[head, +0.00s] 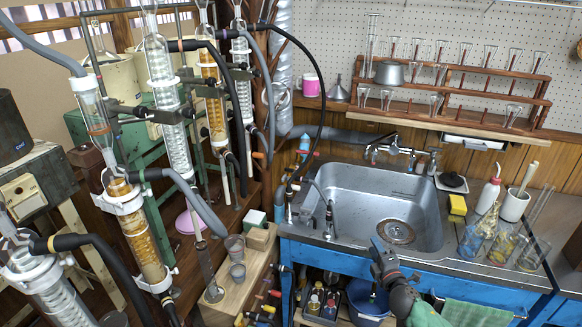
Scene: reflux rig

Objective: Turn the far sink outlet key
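The sink (345,205) is a steel basin set in a blue-fronted counter. A metal tap with several handles (393,149) stands at its back edge. At its left edge are a small upright metal outlet (329,218) and another fitting (289,205) with a black hose. I cannot tell for sure which of these bears the far outlet key. My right gripper (380,250) is in front of the basin's front rim, pointing up and away, apart from the tap and the left fittings. Its fingers are dark and foreshortened, so their opening is unclear. My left gripper is not in view.
Glass condensers (164,90) and hoses crowd the left. A yellow sponge (457,207), a wash bottle (488,190) and several beakers (502,246) stand right of the sink. The basin is empty.

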